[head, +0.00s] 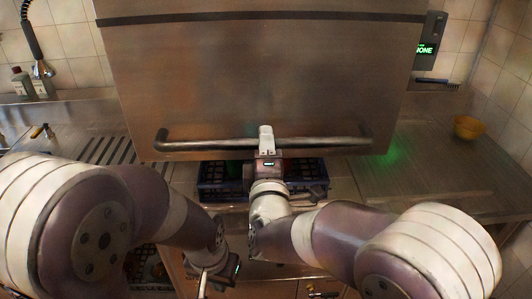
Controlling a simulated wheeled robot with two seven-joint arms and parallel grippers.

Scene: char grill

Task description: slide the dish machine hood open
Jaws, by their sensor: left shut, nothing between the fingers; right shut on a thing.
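The dish machine hood (255,75) is a large brushed-metal box in the upper middle of the head view. A horizontal bar handle (215,143) runs along its lower front edge. My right gripper (266,137) is shut on the handle near its middle. The hood's lower edge stands above a blue dish rack (212,182), which shows beneath it, partly hidden by my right wrist. My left gripper (203,285) is low in the view, below the counter front, shut and empty, apart from the handle.
A ribbed drainboard (100,150) lies to the left, and a bare metal counter (430,175) with a yellow bowl (468,127) to the right. A control box with a green display (426,48) is at the hood's right. Bottles (30,85) and a spray hose stand at the back left.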

